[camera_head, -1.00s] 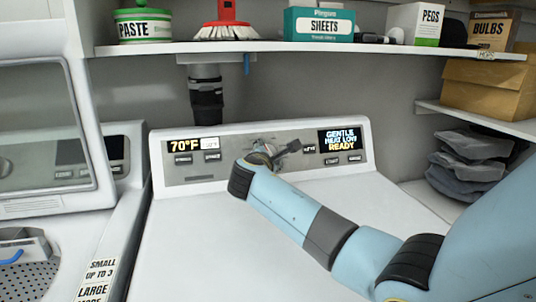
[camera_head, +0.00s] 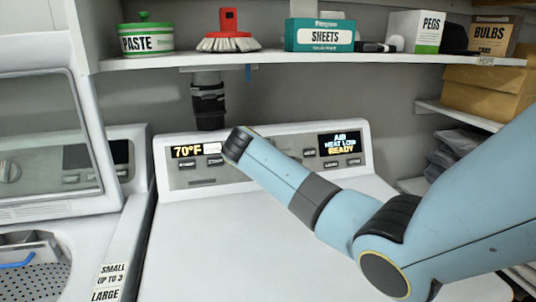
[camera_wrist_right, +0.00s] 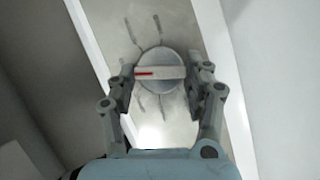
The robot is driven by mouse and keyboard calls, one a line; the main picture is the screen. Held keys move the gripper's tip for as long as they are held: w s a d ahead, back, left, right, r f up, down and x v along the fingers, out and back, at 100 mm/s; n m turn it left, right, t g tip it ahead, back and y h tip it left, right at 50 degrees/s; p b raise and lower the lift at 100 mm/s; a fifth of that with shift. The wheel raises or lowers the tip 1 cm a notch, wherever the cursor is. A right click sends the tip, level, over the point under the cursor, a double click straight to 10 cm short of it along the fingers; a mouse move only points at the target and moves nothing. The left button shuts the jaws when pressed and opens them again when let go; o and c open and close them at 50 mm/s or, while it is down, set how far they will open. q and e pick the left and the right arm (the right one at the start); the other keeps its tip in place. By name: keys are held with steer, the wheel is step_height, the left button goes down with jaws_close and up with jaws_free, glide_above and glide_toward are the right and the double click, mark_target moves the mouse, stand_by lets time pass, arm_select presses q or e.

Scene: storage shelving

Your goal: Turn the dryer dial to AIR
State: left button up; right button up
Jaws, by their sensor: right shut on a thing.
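The white dryer (camera_head: 230,250) stands in the middle of the head view with a grey control panel (camera_head: 200,176) along its back. Its right display (camera_head: 340,144) reads AIR, HEAT LOW, READY, and its left display (camera_head: 187,151) reads 70°F. The round dial (camera_wrist_right: 156,58) shows in the right wrist view, with a pale bar grip and a red mark toward the left. My right gripper (camera_wrist_right: 163,82) is shut on the dial, one finger at each side. In the head view my right arm hides the dial and the fingers. My left gripper is not in view.
A shelf (camera_head: 280,60) above holds a paste tub (camera_head: 146,42), a brush (camera_head: 229,40), a sheets box (camera_head: 319,36) and a pegs box (camera_head: 416,31). A washer stands on the left. Folded cloths (camera_head: 455,148) lie on the right shelving. The dryer top is clear.

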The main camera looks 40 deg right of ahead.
steer(key=shift+m, duration=0.4)
steer(key=o, duration=1.2)
steer(key=shift+c, duration=0.2)
steer(key=v, duration=1.2)
steer(key=shift+s+d+r, duration=0.1)
steer(key=shift+d, duration=0.05)
steer(key=shift+y, duration=0.3)
